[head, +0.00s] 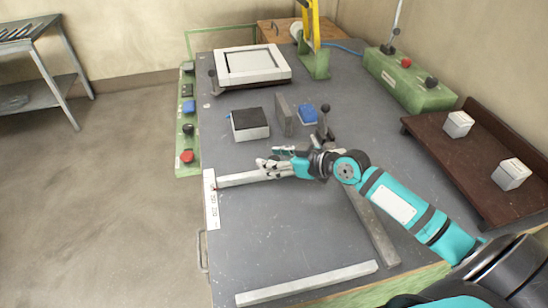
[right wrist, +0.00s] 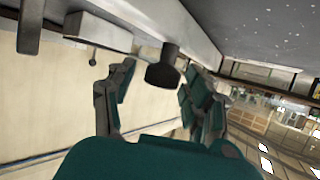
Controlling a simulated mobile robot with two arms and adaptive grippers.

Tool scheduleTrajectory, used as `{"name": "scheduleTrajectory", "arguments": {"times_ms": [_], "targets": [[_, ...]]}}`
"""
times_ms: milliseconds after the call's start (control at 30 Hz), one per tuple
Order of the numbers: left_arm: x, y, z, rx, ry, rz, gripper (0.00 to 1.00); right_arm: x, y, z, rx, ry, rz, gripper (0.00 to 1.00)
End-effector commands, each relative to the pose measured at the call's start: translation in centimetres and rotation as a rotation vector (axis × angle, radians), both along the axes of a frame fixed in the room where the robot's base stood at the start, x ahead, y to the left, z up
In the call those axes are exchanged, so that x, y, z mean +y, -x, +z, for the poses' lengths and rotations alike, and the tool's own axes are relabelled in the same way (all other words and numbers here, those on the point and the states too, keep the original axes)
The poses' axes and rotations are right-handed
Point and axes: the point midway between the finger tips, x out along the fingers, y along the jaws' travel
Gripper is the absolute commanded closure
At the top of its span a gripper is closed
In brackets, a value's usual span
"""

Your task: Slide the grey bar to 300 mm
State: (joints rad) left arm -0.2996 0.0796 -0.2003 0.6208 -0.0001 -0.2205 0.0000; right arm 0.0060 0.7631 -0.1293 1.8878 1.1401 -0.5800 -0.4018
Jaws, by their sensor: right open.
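A light grey bar (head: 243,179) lies across the bench, its left end by a white scale strip (head: 211,205). The strip's figures are too small to read surely. My right gripper (head: 272,157) is above or beside the bar's right part, open, and hides some of it; I cannot tell whether they touch. In the right wrist view the right gripper's fingers (right wrist: 155,98) are spread, with a black knob (right wrist: 162,70) showing between them. A lever with a dark knob (head: 325,108) stands just behind my right gripper. My left gripper is not in view.
A second pale bar (head: 307,284) lies along the front edge, and a long grey rail (head: 372,225) runs under my right arm. A black-topped block (head: 250,124), an upright grey plate (head: 284,115) and a blue block (head: 308,114) stand behind. The front-middle bench top is clear.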

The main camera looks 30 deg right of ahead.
Motion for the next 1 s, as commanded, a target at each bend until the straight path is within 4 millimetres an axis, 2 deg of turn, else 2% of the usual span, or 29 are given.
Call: {"name": "scheduleTrajectory", "arguments": {"times_ms": [167,200,600,867,1000], "targets": [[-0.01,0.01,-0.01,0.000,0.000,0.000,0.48,0.01,0.01,-0.04,0.001,0.001,0.000,0.48],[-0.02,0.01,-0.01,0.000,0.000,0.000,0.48,0.00,0.02,-0.05,0.001,0.001,0.000,0.50],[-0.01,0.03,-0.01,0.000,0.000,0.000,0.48,-0.02,0.04,-0.03,0.001,0.001,0.000,1.00],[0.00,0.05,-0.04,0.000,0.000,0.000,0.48,-0.03,0.02,-0.03,0.000,0.001,0.000,1.00],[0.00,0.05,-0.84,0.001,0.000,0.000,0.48,-0.21,-0.69,-0.23,-0.002,0.004,0.002,1.00]]}}
